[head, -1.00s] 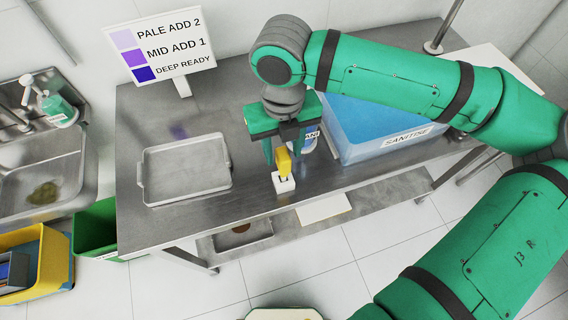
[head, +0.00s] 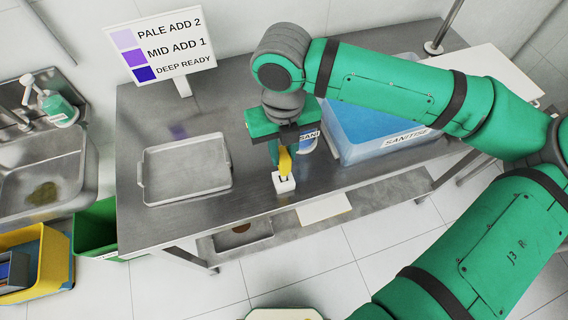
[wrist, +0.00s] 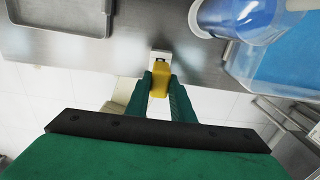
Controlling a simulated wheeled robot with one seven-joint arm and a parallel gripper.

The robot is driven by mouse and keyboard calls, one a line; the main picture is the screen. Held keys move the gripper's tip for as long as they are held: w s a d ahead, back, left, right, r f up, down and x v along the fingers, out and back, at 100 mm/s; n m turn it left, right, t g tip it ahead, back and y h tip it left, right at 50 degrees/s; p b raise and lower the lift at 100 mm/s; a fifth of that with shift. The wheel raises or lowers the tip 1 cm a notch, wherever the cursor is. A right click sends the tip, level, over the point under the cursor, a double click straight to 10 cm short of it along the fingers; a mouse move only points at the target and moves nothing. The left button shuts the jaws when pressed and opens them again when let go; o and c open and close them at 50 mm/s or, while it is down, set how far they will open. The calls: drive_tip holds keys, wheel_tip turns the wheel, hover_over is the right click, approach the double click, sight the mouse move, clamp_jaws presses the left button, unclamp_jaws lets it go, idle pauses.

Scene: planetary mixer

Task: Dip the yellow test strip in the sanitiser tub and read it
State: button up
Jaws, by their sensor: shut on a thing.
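The yellow test strip (head: 285,161) stands upright at a small white holder (head: 284,183) near the front edge of the steel table. My gripper (head: 280,152) is shut on the yellow strip, just above the holder. The wrist view also shows the strip (wrist: 159,82) between my two green fingers, with the white holder (wrist: 160,58) beyond it. Whether the strip's lower end is still in the holder is unclear. The sanitiser tub (head: 372,132), blue and labelled SANITISE, stands to the right, partly hidden by my arm. The colour chart (head: 160,47) stands at the back left.
A blue-and-white labelled container (head: 308,140) stands between my gripper and the tub; it also shows in the wrist view (wrist: 236,14). An empty metal tray (head: 186,172) lies on the left of the table. A sink (head: 45,178) is at far left.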

drive_tip(key=shift+r, duration=1.55)
drive_tip(key=shift+r, duration=1.75)
drive_tip(key=shift+r, duration=1.5)
